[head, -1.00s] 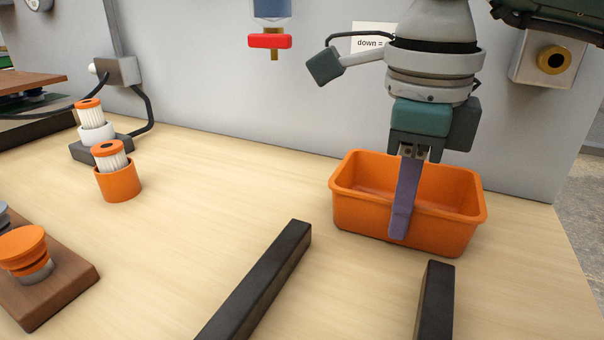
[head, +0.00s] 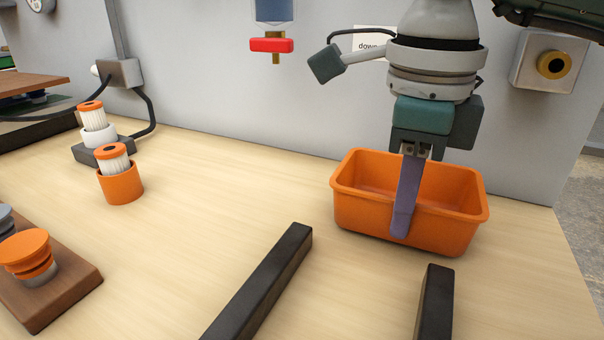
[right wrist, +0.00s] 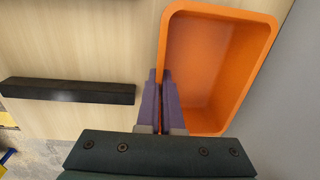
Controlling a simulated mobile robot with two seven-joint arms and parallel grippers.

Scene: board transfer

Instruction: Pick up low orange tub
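The low orange tub (head: 365,215) is an open, rounded rectangular bin, upright on the wooden table near the grey back panel. My right gripper (head: 402,235) comes down over its near long wall. One purple finger shows outside that wall; the other is hidden behind it in the head view. In the right wrist view the two fingers of the right gripper (right wrist: 161,75) are close together with the tub's wall between them, and the tub (right wrist: 205,60) looks empty. My left gripper is not in view.
Two black bars (head: 262,285) (head: 436,300) lie on the table (head: 210,225) in front of the tub. An orange cup (head: 120,186) with a white filter stands at left. A brown board (head: 65,290) carries an orange knob (head: 25,250). A red valve handle (head: 271,45) hangs behind.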

